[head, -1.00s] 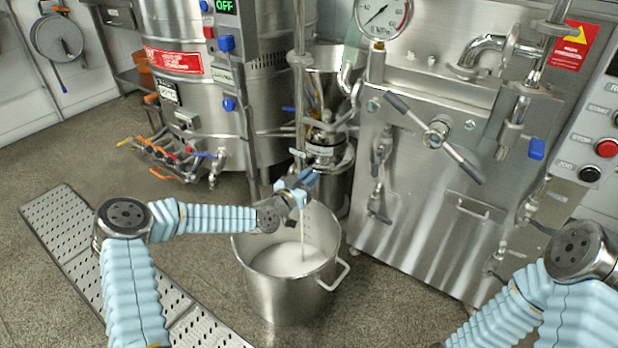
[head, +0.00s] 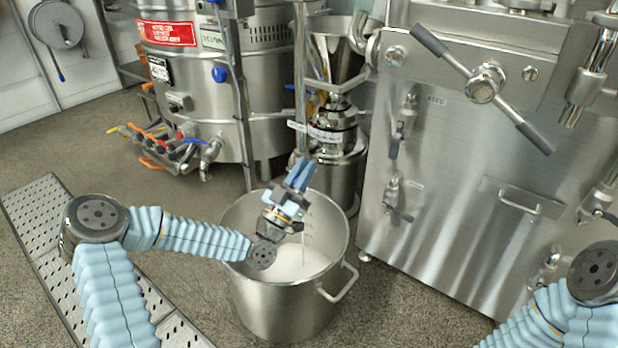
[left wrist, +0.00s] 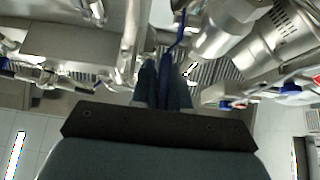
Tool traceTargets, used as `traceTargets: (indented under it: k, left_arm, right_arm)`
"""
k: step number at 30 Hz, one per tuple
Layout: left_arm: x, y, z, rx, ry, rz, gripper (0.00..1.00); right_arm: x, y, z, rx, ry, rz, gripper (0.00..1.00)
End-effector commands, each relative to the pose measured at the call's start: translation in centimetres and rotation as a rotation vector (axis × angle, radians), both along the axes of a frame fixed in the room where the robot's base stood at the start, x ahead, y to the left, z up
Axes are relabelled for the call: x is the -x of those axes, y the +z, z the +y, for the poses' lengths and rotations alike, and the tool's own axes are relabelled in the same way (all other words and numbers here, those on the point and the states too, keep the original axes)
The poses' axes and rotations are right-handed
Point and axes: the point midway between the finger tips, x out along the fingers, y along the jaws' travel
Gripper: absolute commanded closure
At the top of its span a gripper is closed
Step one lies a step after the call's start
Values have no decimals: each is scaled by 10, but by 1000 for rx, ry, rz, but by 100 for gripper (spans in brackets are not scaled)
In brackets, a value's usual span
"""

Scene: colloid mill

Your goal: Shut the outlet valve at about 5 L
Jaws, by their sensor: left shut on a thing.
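A steel pot (head: 270,310) stands on the floor with white liquid (head: 290,262) in its lower part. Marks show on its inner wall, too small to read. A thin stream seems to fall into it beside my left gripper (head: 298,174). That gripper is above the pot, shut on a slim blue lever (left wrist: 179,40), which shows between the fingers in the left wrist view (left wrist: 164,85). The lever appears to be the outlet valve's handle. The valve body is mostly hidden in the head view. My right gripper is out of view.
The colloid mill (head: 330,125) with its steel hopper stands behind the pot. A steel cabinet (head: 470,200) with handles and small valves is at the right. A tank (head: 205,100) with coloured valve levers is at the back left. Floor is free left of the pot.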

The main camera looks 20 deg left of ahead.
Motion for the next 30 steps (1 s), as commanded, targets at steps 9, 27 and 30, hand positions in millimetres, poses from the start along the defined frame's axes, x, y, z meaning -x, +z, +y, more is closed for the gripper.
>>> traceTargets:
  k: [9, 27, 30]
  left_arm:
    - [3, -9, 1, 52, -2, -141, 100]
    - [4, -11, 2, 67, 0, -183, 100]
    - [4, -11, 2, 67, 0, -183, 73]
  right_arm:
    - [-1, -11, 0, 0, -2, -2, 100]
    - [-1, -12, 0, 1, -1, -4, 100]
    - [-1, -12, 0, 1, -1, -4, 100]
